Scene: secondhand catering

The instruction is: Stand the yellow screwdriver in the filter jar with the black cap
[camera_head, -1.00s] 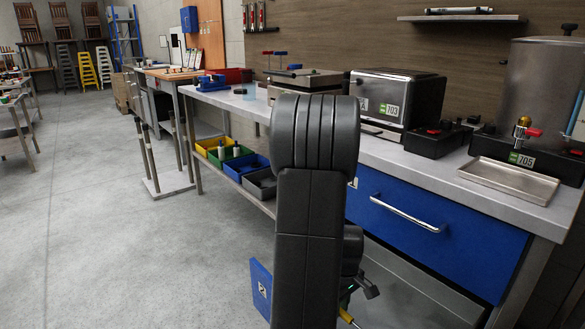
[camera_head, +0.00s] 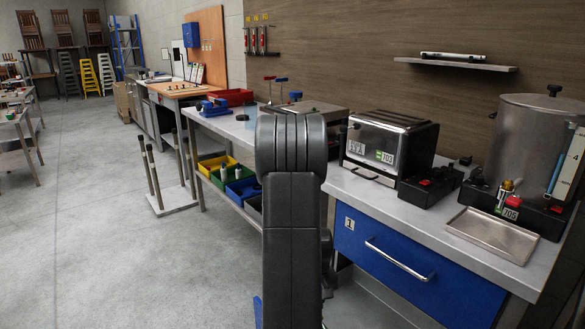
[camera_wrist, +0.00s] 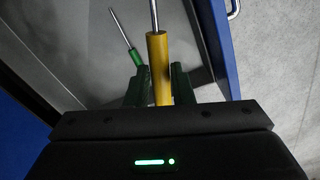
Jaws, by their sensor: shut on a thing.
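My gripper (camera_wrist: 160,85) is shut on the yellow handle of the yellow screwdriver (camera_wrist: 157,57) in the wrist view. The metal shaft points away from the gripper, toward the top of that view. Behind it is an open grey drawer (camera_wrist: 105,78) with a blue front. In the head view my arm hides the gripper and screwdriver. A small clear bluish jar (camera_head: 251,113) stands on the bench, partly behind my arm. I cannot tell whether it is the filter jar, and no black cap on it is clear.
A green-handled screwdriver (camera_wrist: 136,56) lies in the drawer. The bench holds a toaster (camera_head: 388,146), black switch boxes, a steel urn (camera_head: 535,140) and a metal tray (camera_head: 492,233). Coloured bins (camera_head: 243,189) sit on the shelf below. The floor at left (camera_head: 80,250) is clear.

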